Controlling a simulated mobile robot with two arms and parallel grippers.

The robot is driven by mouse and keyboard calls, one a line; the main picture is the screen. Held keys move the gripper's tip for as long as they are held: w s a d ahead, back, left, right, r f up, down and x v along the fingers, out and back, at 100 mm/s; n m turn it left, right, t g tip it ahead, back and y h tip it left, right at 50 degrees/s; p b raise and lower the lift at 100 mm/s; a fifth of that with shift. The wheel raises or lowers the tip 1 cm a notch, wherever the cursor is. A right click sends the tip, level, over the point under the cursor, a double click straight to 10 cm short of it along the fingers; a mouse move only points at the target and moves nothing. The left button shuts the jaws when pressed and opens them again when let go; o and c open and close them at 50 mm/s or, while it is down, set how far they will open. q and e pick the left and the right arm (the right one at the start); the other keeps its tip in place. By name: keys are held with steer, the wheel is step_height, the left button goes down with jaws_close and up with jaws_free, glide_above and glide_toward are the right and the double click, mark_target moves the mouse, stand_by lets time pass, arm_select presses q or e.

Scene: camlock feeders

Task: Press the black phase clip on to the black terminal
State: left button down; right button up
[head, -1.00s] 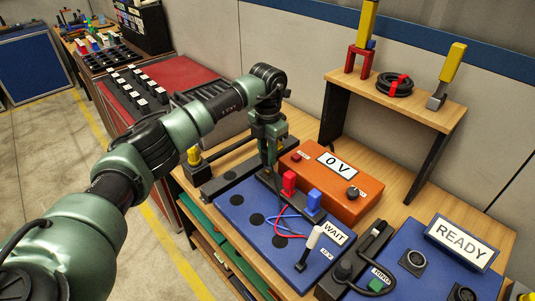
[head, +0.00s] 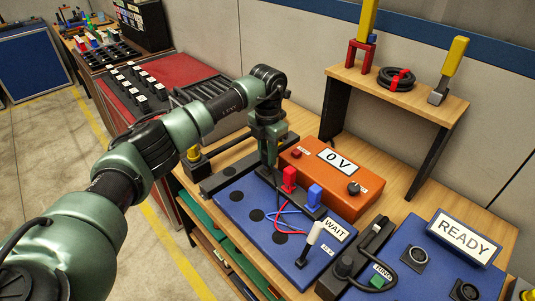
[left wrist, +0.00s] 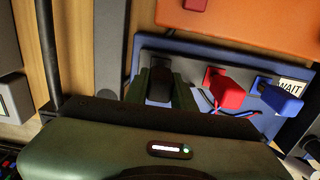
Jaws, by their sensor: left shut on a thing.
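My left gripper (head: 269,158) is at the back left of the blue board (head: 253,201), pointing down, beside the red clip. In the left wrist view its green fingers (left wrist: 159,88) are shut on the black phase clip (left wrist: 159,84). The clip is low, in line with the red clip (head: 289,179) and the blue clip (head: 314,195), which stand on the terminal strip. The red clip (left wrist: 225,88) is to its right in the wrist view. The black terminal is hidden beneath the clip and fingers, so I cannot tell whether they touch. My right gripper is out of view.
An orange box (head: 345,200) reading "0 V" stands close behind the clips. Red and blue wires loop over the board. A "WAIT" sign (head: 335,229) and white-handled lever (head: 311,240) are at its right. A "READY" panel (head: 464,238) is further right.

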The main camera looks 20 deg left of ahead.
arm_select(q)
steer(key=shift+f, duration=0.15)
steer(key=shift+f+b, duration=0.4)
steer(key=shift+b, duration=0.05)
steer(key=c, duration=1.1)
jaws_free()
steer(key=shift+r, duration=0.1)
step_height(320, 180, up, 7)
steer(key=shift+r+b, duration=0.2)
steer(key=shift+b, duration=0.85)
step_height(320, 180, up, 4)
steer(key=p, duration=0.3)
steer(key=shift+r, duration=0.2)
steer(key=shift+w+f, duration=0.1)
